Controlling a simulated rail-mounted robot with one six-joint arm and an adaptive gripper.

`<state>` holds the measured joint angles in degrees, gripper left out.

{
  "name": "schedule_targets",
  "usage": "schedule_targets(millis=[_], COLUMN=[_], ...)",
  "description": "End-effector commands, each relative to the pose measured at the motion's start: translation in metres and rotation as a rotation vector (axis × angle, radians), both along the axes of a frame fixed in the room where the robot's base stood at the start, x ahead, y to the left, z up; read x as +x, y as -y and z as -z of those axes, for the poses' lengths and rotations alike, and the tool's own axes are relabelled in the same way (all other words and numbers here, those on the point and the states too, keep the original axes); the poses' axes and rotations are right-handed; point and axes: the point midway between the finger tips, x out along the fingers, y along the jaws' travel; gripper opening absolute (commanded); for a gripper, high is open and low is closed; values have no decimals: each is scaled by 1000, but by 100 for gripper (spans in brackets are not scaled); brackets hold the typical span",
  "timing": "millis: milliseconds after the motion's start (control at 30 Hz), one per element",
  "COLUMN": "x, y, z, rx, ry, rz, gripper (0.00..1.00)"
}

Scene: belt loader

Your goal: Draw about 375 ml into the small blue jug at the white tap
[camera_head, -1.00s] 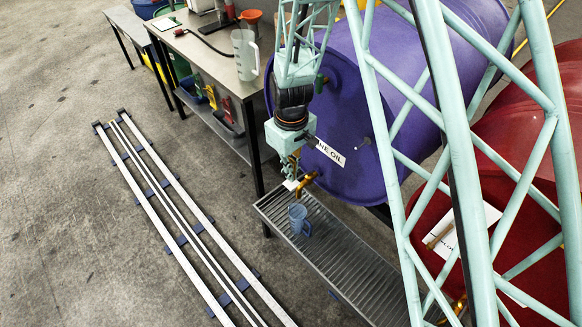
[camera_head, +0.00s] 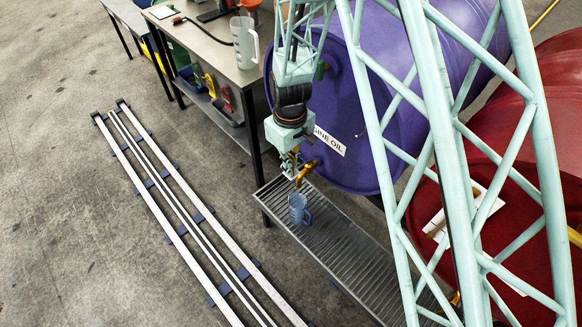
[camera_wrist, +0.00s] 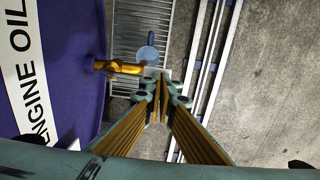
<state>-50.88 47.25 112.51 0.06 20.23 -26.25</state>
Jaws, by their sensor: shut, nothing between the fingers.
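The small blue jug (camera_head: 298,208) stands upright on the slatted metal grate below the tap; in the wrist view its round top (camera_wrist: 147,53) shows just beyond the tap. The tap (camera_head: 305,173) has a brass-coloured body and sticks out of the purple drum marked ENGINE OIL. It also shows in the wrist view (camera_wrist: 120,66). My gripper (camera_wrist: 162,80) is shut and empty, pointing down beside the tap. Whether it touches the white piece, and the jug's liquid level, I cannot tell.
The grate (camera_head: 345,255) runs along the drums. A clear measuring jug (camera_head: 245,42) stands on the workbench (camera_head: 205,45) at the back. White floor rails (camera_head: 180,215) lie left of the grate, with open floor beyond.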

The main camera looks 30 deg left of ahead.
Motion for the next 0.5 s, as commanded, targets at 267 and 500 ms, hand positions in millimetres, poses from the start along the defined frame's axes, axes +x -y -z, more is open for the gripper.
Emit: schedule_targets(millis=[267, 500], x=[-10, -11], y=[-1, -2], z=[32, 47], rx=[-2, -1], ry=[-1, -1], rz=[0, 0], gripper=[0, 0])
